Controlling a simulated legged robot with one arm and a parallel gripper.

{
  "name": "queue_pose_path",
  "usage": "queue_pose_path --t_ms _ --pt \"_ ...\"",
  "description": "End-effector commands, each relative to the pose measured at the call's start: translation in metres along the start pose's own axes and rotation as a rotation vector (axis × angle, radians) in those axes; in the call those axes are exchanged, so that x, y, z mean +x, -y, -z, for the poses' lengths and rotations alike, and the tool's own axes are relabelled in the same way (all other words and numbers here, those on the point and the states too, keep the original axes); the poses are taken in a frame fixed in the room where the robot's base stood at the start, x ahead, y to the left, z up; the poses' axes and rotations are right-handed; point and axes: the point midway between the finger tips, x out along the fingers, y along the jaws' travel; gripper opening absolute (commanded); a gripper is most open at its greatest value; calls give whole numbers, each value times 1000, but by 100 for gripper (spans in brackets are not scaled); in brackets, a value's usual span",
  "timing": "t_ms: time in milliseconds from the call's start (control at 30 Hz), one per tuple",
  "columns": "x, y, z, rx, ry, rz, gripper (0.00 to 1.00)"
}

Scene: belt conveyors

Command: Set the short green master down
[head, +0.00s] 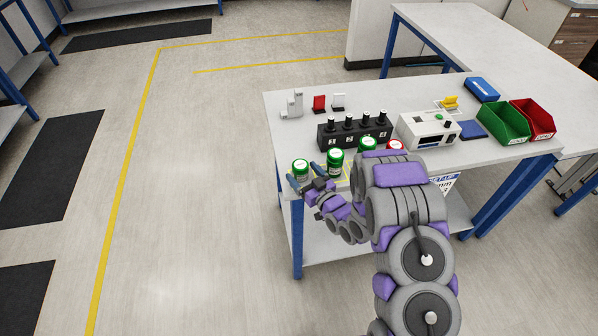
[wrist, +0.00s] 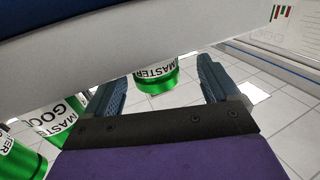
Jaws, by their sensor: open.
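A short green-lidded master (head: 300,172) stands upright at the front left corner of the white bench, with the fingers of my gripper (head: 307,180) around its near side. In the wrist view the picture is turned over. The master (wrist: 155,76) there shows its label and green end between the two spread fingers of my gripper (wrist: 162,84), with gaps to both sides. A second green master (head: 335,161) stands just to its right, and a third (head: 367,145) is partly hidden behind my arm. A red-lidded one (head: 395,145) is mostly hidden.
A black block with several black-knobbed plugs (head: 354,133) stands behind the masters. A white instrument (head: 428,130) is to its right, then a green bin (head: 503,122) and a red bin (head: 533,118). The bench's left edge is close to my gripper; the floor beyond is clear.

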Motion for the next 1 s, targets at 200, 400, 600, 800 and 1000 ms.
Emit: queue_pose_path --t_ms 200,400,600,800,1000 --pt "12 -2 1 1 -4 0 89" --pt "42 -2 2 -2 -5 3 89" --pt "53 -2 2 2 2 0 89" --pt "53 -3 2 2 2 0 82" --pt "52 -4 2 2 1 -1 63"
